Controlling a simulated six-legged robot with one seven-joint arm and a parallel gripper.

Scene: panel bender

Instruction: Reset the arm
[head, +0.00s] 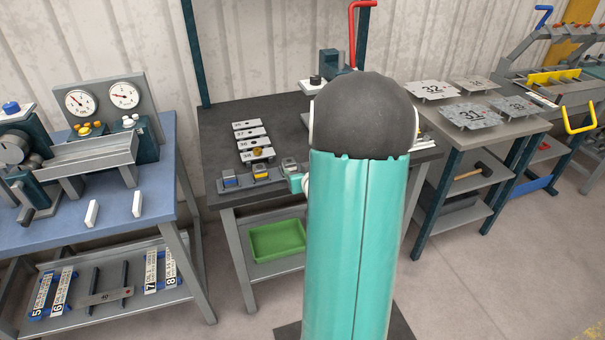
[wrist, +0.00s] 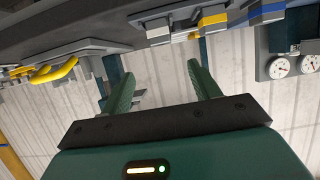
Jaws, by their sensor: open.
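My gripper (wrist: 163,90) shows in the wrist view with its two green fingers spread apart and nothing between them. The wrist view is upside down, with the pale corrugated wall behind the fingers. Small blocks with blue, yellow and grey tops (head: 262,172) sit at that table's front edge, left of my arm.
Numbered plates (head: 252,134) lie on the dark table, with a green tray (head: 277,240) on its shelf. A gauge bench (head: 145,222) stands left. A table with numbered plates (head: 471,115) stands right, a bender with yellow handles (head: 553,76) beyond. The floor at lower right is clear.

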